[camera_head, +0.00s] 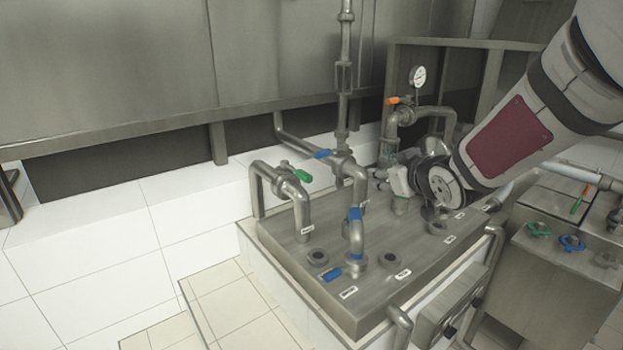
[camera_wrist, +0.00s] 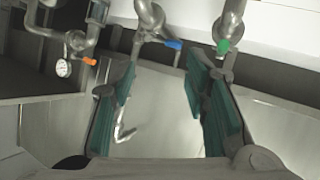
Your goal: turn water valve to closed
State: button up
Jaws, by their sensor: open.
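Several lever valves stand on the grey metal panel (camera_head: 400,240) in the head view; their labels are too small to read, so I cannot tell which is the water valve. One blue lever (camera_head: 322,153) sits on the back pipe, another blue lever (camera_head: 355,213) on the front bent pipe, and a third blue lever (camera_head: 331,274) lies low at its base. A blue lever also shows in the wrist view (camera_wrist: 172,43), beyond the gap between the fingers. My gripper (camera_wrist: 160,105) is open and empty, with teal pads. It (camera_head: 398,180) hangs over the panel's right half, apart from these levers.
A green lever (camera_head: 304,176) is on the left pipe and an orange lever (camera_head: 393,100) is at the back, beside a pressure gauge (camera_head: 418,76). A grey box with round handwheels (camera_head: 571,243) stands at the right. White tiled floor lies left.

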jog(key=w+a+f+n+t+y, duration=0.1)
jog(key=w+a+f+n+y, duration=0.15)
jog(key=w+a+f, duration=0.2)
jog(key=n+y+b, duration=0.1)
jog(key=n+y, duration=0.1)
jog(key=y, duration=0.4)
send_near(309, 179)
jog(key=x, duration=1.2)
jog(key=shift+w+f+b, duration=0.1)
jog(key=shift+b, duration=0.2)
grip_shut()
